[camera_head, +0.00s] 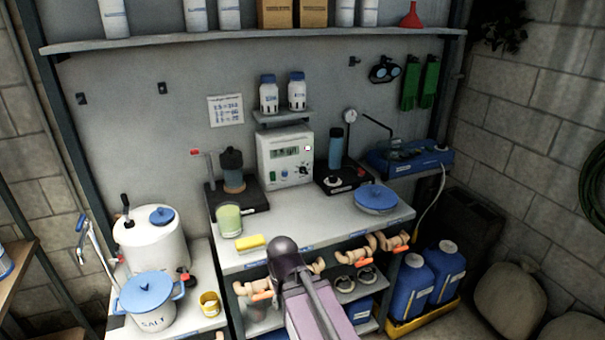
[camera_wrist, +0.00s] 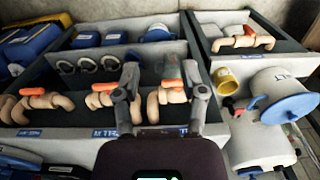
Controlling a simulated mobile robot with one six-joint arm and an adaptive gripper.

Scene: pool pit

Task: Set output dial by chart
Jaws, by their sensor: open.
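The white controller box (camera_head: 286,156) stands at the back of the bench, with a small grey display and a dark dial (camera_head: 301,171) low on its right side. The dial's pointer is too small to read. The chart (camera_head: 226,110) is a white sheet on the back wall, up and left of the box; its blue lines are too small to read. My gripper (camera_wrist: 165,82) is open and empty in the wrist view, above the shelves with pipe valves. Box, dial and chart are outside the wrist view. In the head view, my arm is low, in front of the bench edge.
On the bench stand a green-filled beaker (camera_head: 228,219), a yellow sponge (camera_head: 250,243) and a blue-lidded dish (camera_head: 376,199). Black-based devices flank the box. Two white bottles stand on a small shelf (camera_head: 283,116) above it. The bench middle is clear. Orange-handled valves (camera_wrist: 102,94) lie below.

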